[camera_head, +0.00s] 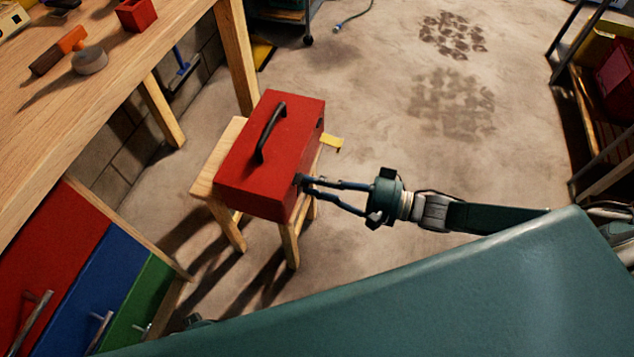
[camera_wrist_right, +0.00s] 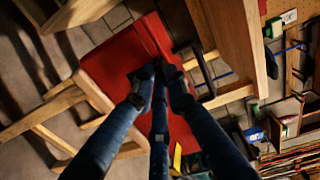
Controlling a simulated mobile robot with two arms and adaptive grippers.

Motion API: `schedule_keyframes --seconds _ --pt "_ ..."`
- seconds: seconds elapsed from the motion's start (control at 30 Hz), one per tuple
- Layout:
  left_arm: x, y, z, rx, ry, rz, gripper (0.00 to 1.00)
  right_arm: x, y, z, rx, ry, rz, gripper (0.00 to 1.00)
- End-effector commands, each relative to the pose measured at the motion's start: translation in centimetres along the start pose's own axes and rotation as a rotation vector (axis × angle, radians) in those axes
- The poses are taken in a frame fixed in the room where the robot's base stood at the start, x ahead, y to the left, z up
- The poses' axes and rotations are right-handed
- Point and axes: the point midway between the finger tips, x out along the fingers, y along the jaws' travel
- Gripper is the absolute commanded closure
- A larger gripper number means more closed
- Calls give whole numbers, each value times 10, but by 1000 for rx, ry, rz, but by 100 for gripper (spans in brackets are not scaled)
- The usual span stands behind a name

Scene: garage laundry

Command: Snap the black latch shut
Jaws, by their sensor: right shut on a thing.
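A red toolbox (camera_head: 268,150) with a black handle (camera_head: 268,133) sits on a small wooden stool (camera_head: 217,160). Its lid looks closed down on the body. My right gripper (camera_head: 303,183) reaches in from the right, its fingertips against the near end of the toolbox's right side. It is shut on the black latch (camera_head: 298,178), which the fingertips mostly hide. In the wrist view, the right gripper (camera_wrist_right: 162,76) has its fingertips close together against the red toolbox (camera_wrist_right: 112,68). I cannot tell the latch's exact angle. My left gripper is not in view.
A wooden workbench (camera_head: 110,75) stands left of the stool, bearing a red bin (camera_head: 136,14) and small tools. Red, blue and green drawers (camera_head: 85,270) are at lower left. The floor (camera_head: 400,110) to the right is clear.

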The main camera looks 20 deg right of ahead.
Motion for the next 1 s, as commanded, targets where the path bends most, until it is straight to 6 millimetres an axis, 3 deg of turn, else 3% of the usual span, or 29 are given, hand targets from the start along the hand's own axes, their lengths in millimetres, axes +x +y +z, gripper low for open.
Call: schedule_keyframes --seconds 0.03,0.07,0.13,0.17,0.43,0.57,1.0 --pt "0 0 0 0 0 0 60 -2 5 1 2 1 12 100" --pt "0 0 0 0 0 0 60 -2 5 1 2 1 12 83" --pt "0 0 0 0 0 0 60 -2 5 1 1 1 11 69" --pt "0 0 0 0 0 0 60 -2 4 1 1 1 10 67" --pt "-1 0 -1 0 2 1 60 -1 2 0 1 0 4 67" --pt "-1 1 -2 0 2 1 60 -10 2 0 1 1 5 67" --pt "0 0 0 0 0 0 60 -97 3 1 1 0 10 67"
